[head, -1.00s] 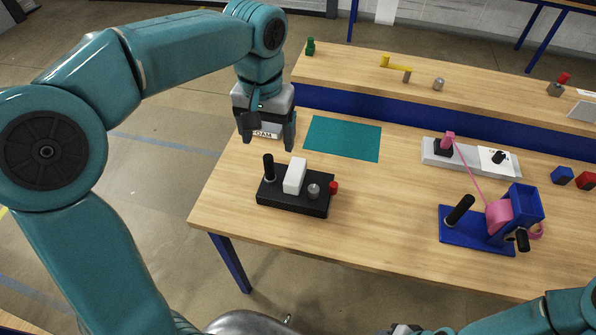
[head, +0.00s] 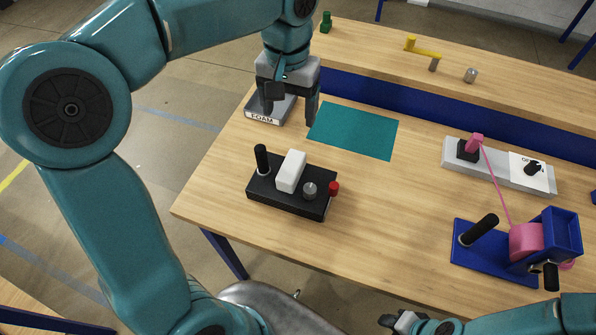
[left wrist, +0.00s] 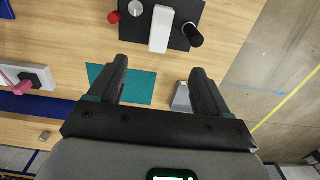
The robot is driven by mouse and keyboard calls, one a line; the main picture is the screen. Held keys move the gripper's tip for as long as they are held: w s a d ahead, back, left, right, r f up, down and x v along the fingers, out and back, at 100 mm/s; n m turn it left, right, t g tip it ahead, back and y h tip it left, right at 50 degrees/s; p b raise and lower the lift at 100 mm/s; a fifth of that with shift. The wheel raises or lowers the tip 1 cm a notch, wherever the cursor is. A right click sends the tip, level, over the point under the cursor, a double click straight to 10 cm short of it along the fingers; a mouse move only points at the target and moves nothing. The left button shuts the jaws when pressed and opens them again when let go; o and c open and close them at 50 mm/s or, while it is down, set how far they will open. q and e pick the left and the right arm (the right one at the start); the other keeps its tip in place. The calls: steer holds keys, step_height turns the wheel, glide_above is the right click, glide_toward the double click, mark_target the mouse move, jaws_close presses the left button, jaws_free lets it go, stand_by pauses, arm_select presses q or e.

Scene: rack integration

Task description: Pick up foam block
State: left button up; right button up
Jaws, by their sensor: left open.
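A white block (head: 291,171), which looks like the foam block, sits on a black base (head: 263,204) between a black peg and a silver knob. It also shows at the top of the left wrist view (left wrist: 161,28). My left gripper (head: 291,108) is open and empty, pointing down above the table, behind the block and apart from it. A grey tray labelled FOAM (head: 263,117) is partly hidden behind the left fingers; it shows beside a finger in the left wrist view (left wrist: 181,98). My right gripper (head: 401,321) is only partly visible at the bottom edge.
A teal mat (head: 355,132) lies behind the black base. A red knob (head: 334,188) sits at the base's right end. A blue fixture with a pink reel (head: 525,241) and a grey plate (head: 500,165) stand to the right. The table between is clear.

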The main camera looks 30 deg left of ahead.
arm_select(q)
steer(key=b, duration=0.3)
glide_above(292, 165)
step_height(292, 165, down, 4)
steer(key=f, duration=0.7)
steer(key=f+b, duration=0.1)
steer(key=f, duration=0.3)
steer(key=shift+s, duration=0.4)
steer(key=shift+a+f, duration=0.1)
steer(key=shift+f, duration=0.5)
steer(key=f, duration=0.4)
steer(key=shift+w, duration=0.35)
steer(key=shift+s+f, duration=0.1)
steer(key=shift+f, duration=0.25)
steer(key=shift+c, duration=0.3)
